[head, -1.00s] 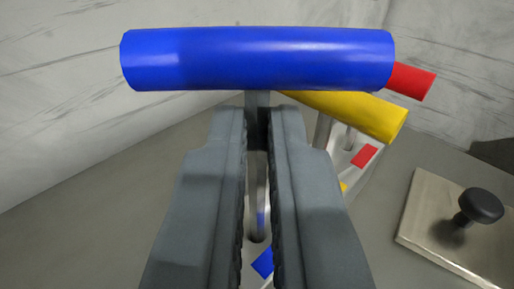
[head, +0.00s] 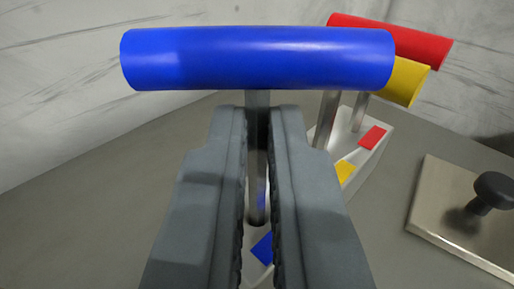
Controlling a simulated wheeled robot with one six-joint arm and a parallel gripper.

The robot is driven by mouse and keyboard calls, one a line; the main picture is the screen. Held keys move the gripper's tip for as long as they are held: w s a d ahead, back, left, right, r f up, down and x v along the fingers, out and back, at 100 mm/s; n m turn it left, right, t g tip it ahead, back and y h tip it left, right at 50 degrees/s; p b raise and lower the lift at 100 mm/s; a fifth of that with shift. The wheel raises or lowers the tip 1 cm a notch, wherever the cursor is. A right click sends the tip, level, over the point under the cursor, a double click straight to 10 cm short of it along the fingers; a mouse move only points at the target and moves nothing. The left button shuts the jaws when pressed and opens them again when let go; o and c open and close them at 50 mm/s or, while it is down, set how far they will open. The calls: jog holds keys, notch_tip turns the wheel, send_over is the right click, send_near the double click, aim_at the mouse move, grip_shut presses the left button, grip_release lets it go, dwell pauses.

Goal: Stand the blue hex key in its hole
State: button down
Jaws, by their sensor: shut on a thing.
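The blue hex key has a thick blue crossbar handle (head: 257,59) and a thin metal shaft below it. My gripper (head: 258,130) is shut on the shaft just under the handle, and the key hangs upright. Its lower end shows between the fingers, over or near the pale block (head: 368,158) near the blue square mark (head: 262,248). The hole is not clearly visible, and I cannot tell whether the tip is in it.
A yellow-handled key (head: 408,82) and a red-handled key (head: 405,42) stand in the block behind, by yellow and red marks. A metal plate with a black knob (head: 493,190) lies at right. Marbled walls close off the back.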

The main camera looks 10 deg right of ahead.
aim_at(255, 40)
jog(key=shift+f, duration=0.7)
jog(key=shift+r, duration=0.2)
jog(key=shift+r, duration=2.2)
jog(key=shift+f, duration=2.4)
dwell(0.7)
jog(key=c, duration=1.5)
grip_release()
jog(key=shift+f, duration=0.1)
jog(key=shift+s, duration=0.1)
jog(key=v, duration=1.7)
